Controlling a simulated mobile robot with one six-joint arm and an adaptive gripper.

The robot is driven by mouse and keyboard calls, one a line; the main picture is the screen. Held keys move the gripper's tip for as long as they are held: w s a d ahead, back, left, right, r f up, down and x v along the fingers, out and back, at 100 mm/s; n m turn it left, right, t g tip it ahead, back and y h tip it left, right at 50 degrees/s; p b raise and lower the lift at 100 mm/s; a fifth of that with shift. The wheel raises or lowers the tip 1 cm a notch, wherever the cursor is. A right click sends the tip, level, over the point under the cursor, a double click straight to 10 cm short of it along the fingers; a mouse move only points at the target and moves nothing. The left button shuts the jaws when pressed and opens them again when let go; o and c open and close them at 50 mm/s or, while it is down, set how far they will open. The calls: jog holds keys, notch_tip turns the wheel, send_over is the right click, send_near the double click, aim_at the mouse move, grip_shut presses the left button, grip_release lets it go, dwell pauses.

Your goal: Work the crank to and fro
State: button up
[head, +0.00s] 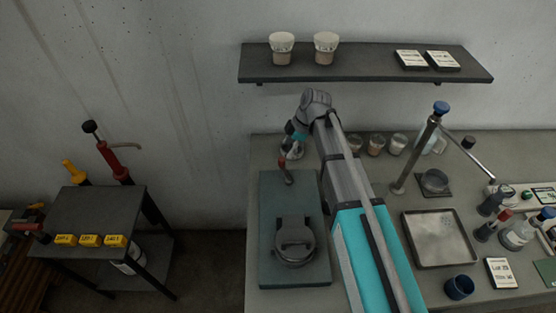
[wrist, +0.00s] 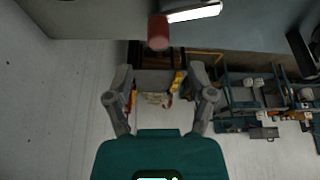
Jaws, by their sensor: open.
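The crank's red grip (head: 283,161) stands upright at the back of a dark teal base plate (head: 272,205) on the bench. In the wrist view the red grip (wrist: 158,33) shows at the top, with a bright metal bar (wrist: 194,12) beside it. My gripper (head: 293,148) is at the back end of the plate, close to the red grip and partly hidden by my own wrist. In the wrist view my gripper (wrist: 161,82) has its two fingers spread with nothing held. The red grip lies beyond the fingertips, not between them. Whether they touch is unclear.
A grey round device (head: 294,242) sits on the front of the plate. Several small jars (head: 376,145) and a clamp stand (head: 415,155) are to the right. A wall shelf (head: 365,64) with cups hangs above. A metal tray (head: 440,238) lies right of my arm.

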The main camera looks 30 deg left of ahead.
aim_at(282, 159)
jog(key=shift+b+x, duration=2.8)
jog(key=shift+x, duration=0.5)
